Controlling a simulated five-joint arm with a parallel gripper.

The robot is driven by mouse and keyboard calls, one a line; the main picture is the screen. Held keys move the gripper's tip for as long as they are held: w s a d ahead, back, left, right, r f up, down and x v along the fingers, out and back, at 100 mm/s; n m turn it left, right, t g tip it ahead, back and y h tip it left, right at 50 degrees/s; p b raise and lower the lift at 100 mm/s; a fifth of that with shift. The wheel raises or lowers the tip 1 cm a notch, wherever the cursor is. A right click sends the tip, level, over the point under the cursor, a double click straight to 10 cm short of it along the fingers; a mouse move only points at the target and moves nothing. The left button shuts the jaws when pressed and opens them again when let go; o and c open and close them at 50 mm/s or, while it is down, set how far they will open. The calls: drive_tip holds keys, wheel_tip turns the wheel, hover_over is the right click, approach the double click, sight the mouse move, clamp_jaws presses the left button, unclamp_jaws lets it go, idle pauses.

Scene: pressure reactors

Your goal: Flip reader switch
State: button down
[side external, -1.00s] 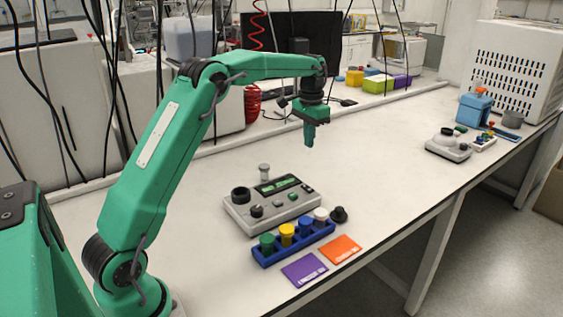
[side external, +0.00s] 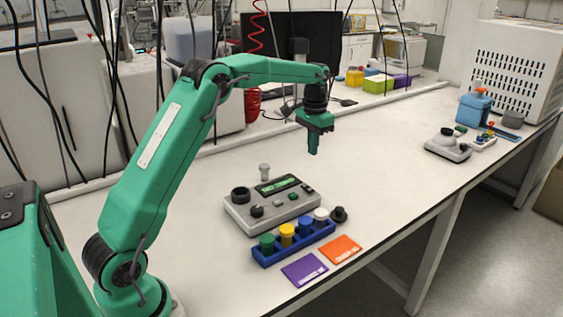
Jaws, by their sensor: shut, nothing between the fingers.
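The reader (side external: 273,208) is a grey box on the bench with a green display (side external: 278,185), black knobs and a green button. A dark knob or switch (side external: 257,211) sits on its front left; which control is the reader switch, I cannot tell. My gripper (side external: 313,150) is shut and empty. It points down in the air above and behind the right side of the reader, touching nothing.
A blue rack (side external: 294,244) with several coloured caps stands in front of the reader. A purple card (side external: 304,270) and an orange card (side external: 340,249) lie beside it. A small grey vial (side external: 264,172) stands behind the reader. The bench to the right is clear up to a second device (side external: 448,147).

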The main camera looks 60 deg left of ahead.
sight(307, 187)
wheel_tip(307, 187, down, 12)
drive_tip(key=shift+f, duration=0.1)
idle(0.5)
drive_tip(key=shift+d+f, duration=0.2)
drive_tip(key=shift+f, duration=0.05)
drive_tip(key=shift+a, duration=0.15)
idle(0.3)
drive_tip(key=shift+a+r, duration=0.15)
drive_tip(key=shift+a, duration=0.6)
